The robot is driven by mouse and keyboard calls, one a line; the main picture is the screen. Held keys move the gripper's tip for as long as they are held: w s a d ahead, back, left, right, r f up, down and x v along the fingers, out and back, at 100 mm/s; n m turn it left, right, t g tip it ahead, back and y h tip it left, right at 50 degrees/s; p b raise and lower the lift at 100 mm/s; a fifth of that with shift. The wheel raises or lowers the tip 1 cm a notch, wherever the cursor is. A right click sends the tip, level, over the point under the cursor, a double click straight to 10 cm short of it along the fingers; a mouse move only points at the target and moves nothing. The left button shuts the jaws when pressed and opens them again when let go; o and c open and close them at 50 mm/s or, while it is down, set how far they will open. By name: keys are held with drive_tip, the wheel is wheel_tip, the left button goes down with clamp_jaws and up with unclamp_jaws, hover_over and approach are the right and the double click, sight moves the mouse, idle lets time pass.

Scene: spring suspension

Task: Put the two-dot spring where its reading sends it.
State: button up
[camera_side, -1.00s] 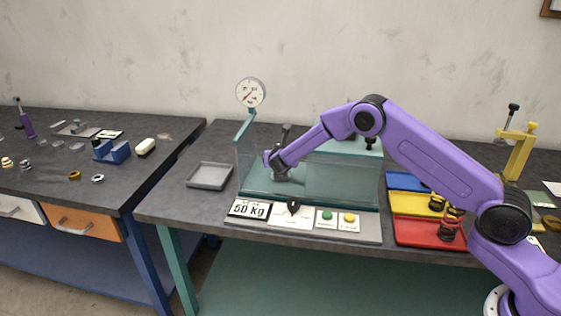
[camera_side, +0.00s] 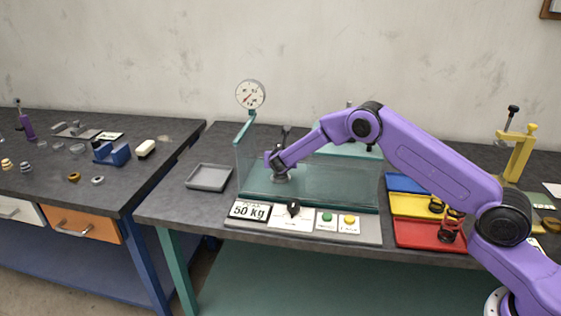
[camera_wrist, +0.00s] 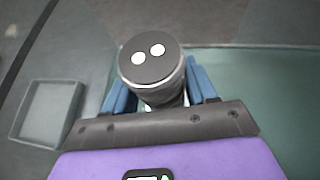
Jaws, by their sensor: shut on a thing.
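The two-dot spring shows its dark round cap with two white dots (camera_wrist: 149,60) in the wrist view, with a pale rim and grey body below. My gripper (camera_wrist: 158,92) is shut on it, one blue finger on each side. In the side view my gripper (camera_side: 279,168) is at the left part of the teal spring tester (camera_side: 330,198), low over its bed and behind its clear panel. The spring is too small and covered there to make out well. The dial gauge (camera_side: 250,95) stands on a teal post; its reading is too small to tell.
A grey tray (camera_side: 209,177) lies left of the tester. A panel with a 50 kg sign (camera_side: 250,210), a black knob and green and yellow buttons is in front. Blue (camera_side: 408,182), yellow (camera_side: 410,204) and red (camera_side: 415,234) trays are at right; dark springs lie in the yellow and red ones.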

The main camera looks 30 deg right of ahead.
wheel_tip(320, 180, up, 28)
drive_tip(key=s+d+m+g+h, duration=0.2)
drive_tip(key=s+d+m+g, duration=0.25)
drive_tip(key=s, duration=0.95)
drive_tip(key=s+d+m+g+h, duration=0.1)
drive_tip(key=s+d+m+g, duration=0.4)
drive_tip(key=s, duration=0.8)
drive_tip(key=s+d+m+g+h, duration=0.2)
drive_tip(key=s+d+m+g, duration=0.3)
drive_tip(key=s, duration=0.9)
drive_tip(key=shift+n+t, duration=0.55)
drive_tip(key=shift+t, duration=0.4)
drive_tip(key=shift+s+d+f, duration=0.1)
drive_tip(key=shift+d+f, duration=0.15)
drive_tip(key=shift+f, duration=4.65)
drive_tip(key=shift+d+f, duration=0.2)
drive_tip(key=shift+f, duration=4.75)
drive_tip(key=shift+s+d+f, duration=0.1)
drive_tip(key=shift+d+f, duration=0.15)
drive_tip(key=shift+f, duration=4.65)
drive_tip(key=shift+f, duration=0.15)
drive_tip(key=o, duration=1.2)
